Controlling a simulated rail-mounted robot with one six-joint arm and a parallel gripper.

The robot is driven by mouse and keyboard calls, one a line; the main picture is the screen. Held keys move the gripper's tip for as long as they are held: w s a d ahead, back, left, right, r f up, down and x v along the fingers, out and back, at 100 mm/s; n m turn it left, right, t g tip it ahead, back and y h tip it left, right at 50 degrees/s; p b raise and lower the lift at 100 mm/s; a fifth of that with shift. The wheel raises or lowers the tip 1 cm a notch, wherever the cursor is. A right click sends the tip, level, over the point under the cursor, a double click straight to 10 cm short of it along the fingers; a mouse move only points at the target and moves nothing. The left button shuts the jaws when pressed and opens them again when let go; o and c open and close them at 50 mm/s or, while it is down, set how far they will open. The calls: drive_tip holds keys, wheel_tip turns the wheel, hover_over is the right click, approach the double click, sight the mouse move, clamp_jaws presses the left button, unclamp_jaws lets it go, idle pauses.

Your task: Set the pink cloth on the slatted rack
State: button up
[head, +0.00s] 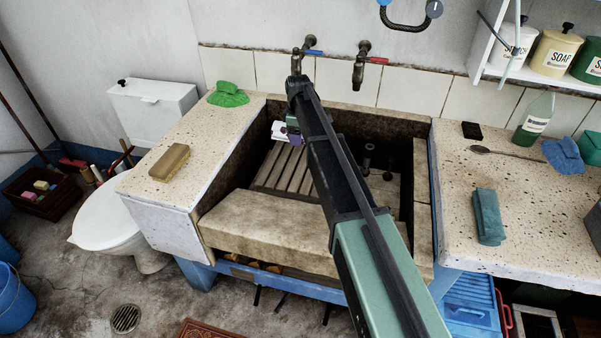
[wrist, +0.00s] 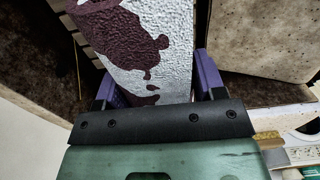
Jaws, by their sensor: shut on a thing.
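The slatted rack (head: 277,166) lies inside the stone trough, left of my arm; a few slats also show at the upper left of the wrist view (wrist: 84,36). My gripper (head: 292,131) is over the far end of the rack. In the wrist view its purple fingers are shut on a white and maroon patched cloth-like thing (wrist: 165,45) with a bumpy surface. In the head view only a small pale part of this thing (head: 279,131) shows beside the gripper; my arm hides the rest. I see no plainly pink cloth elsewhere.
The trough's front wall (head: 275,232) and side ledges stand around the rack. A green cloth (head: 228,95) and a brown block (head: 169,163) lie on the left ledge. Taps (head: 361,66) stick out above the back.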

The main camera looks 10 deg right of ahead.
sight(299, 179)
wheel_tip(299, 179, down, 19)
drive_tip(key=b, duration=1.7)
drive_tip(key=shift+r, duration=0.3)
drive_tip(key=shift+f, duration=0.15)
drive_tip(key=o, duration=1)
wheel_tip(299, 179, up, 13)
drive_tip(key=p, duration=1.3)
drive_tip(key=s+m, duration=0.4)
drive_tip(key=s, duration=0.8)
drive_tip(key=s+m, duration=0.4)
drive_tip(key=s, duration=0.8)
drive_tip(key=s+m, duration=0.4)
drive_tip(key=s, duration=0.9)
drive_tip(key=shift+f+b, duration=0.3)
drive_tip(key=shift+w+m, duration=0.2)
drive_tip(key=shift+m, duration=0.1)
